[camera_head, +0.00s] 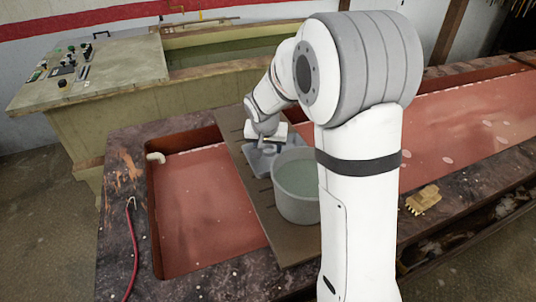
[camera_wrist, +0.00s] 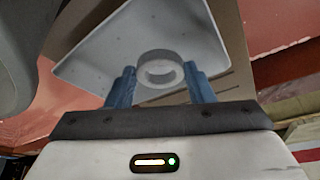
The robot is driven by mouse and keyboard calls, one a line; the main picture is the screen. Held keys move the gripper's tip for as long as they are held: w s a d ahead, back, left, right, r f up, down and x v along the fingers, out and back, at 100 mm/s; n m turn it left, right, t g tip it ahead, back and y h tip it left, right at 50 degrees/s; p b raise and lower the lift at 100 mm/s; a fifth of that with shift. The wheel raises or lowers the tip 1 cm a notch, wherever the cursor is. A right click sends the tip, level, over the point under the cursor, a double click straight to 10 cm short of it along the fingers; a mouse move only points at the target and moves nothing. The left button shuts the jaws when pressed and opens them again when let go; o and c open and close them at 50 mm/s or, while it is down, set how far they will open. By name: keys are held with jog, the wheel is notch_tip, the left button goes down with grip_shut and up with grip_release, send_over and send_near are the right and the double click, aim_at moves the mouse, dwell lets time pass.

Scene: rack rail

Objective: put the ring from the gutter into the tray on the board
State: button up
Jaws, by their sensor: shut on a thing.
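In the wrist view, my gripper (camera_wrist: 160,76) is shut on a pale grey ring (camera_wrist: 157,91), held between two blue fingers. The shallow grey tray (camera_wrist: 95,52) lies behind the ring in that view, so the ring appears over the tray; I cannot tell whether it touches the floor of the tray. In the head view, the tray (camera_head: 257,161) sits on the brown board (camera_head: 277,226) that spans the red-lined gutter (camera_head: 205,205). My gripper (camera_head: 266,143) is at the tray, and the ring is hidden there.
A grey bucket of greenish water (camera_head: 296,203) stands on the board close beside the tray, partly behind my arm. A yellow brush (camera_head: 423,198) lies on the gutter's right edge. A white pipe (camera_head: 155,157) and red hose (camera_head: 133,250) are at the left.

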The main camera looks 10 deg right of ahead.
aim_at(268, 153)
jog(key=shift+f, duration=2)
jog(key=shift+s, duration=0.15)
jog(key=shift+f, duration=0.1)
jog(key=o, duration=1)
jog(key=shift+r, duration=0.35)
jog(key=v, duration=1.1)
jog(key=shift+s+r+b, duration=0.25)
jog(key=shift+r+b, duration=0.05)
jog(key=shift+b, duration=0.05)
